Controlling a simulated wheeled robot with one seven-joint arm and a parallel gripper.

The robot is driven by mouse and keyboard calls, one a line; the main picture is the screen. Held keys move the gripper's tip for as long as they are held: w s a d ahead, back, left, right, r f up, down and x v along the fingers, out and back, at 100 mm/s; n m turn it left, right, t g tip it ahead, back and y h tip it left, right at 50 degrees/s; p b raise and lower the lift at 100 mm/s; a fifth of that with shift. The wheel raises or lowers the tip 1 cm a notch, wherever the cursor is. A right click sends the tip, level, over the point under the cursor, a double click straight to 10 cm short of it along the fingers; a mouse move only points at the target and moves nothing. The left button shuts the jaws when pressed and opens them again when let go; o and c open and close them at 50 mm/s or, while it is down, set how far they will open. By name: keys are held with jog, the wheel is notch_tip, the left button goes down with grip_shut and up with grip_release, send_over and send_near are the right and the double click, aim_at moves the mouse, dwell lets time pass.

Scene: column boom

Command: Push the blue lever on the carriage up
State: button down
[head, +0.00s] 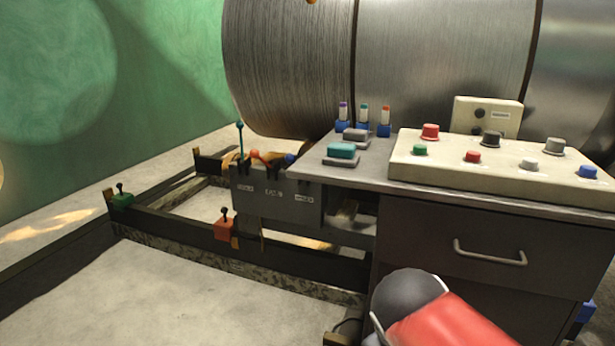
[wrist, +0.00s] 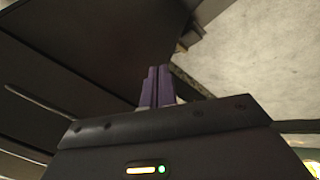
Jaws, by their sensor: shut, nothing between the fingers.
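The grey carriage box (head: 277,205) with small labels sits on the dark rail frame left of the desk in the head view. On its top are a teal lever (head: 240,140) standing upright, an orange-red lever (head: 257,155) lying low, and a blue lever (head: 290,158) lying low at the right, close to the desk's edge. The blue lever's base is partly hard to make out. My gripper (wrist: 154,72) shows in the wrist view with its purple fingers together and nothing between them. It is out of sight in the head view, and no lever shows in the wrist view.
The desk (head: 345,176) carries a panel of buttons (head: 500,165), teal and grey blocks and several small coloured-top sticks. A drawer handle (head: 490,254) sticks out in front. A large metal roll (head: 290,70) stands behind. Pale floor (head: 200,300) lies open at the front left.

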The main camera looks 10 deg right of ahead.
dwell(0.4)
jog(key=s+a+m+t+y, duration=0.1)
jog(key=s+a+m+y, duration=0.1)
jog(key=a, duration=0.3)
jog(key=shift+a+m+y, duration=0.4)
jog(key=shift+m+y, duration=0.4)
jog(key=shift+m, duration=0.1)
jog(key=shift+s, duration=0.1)
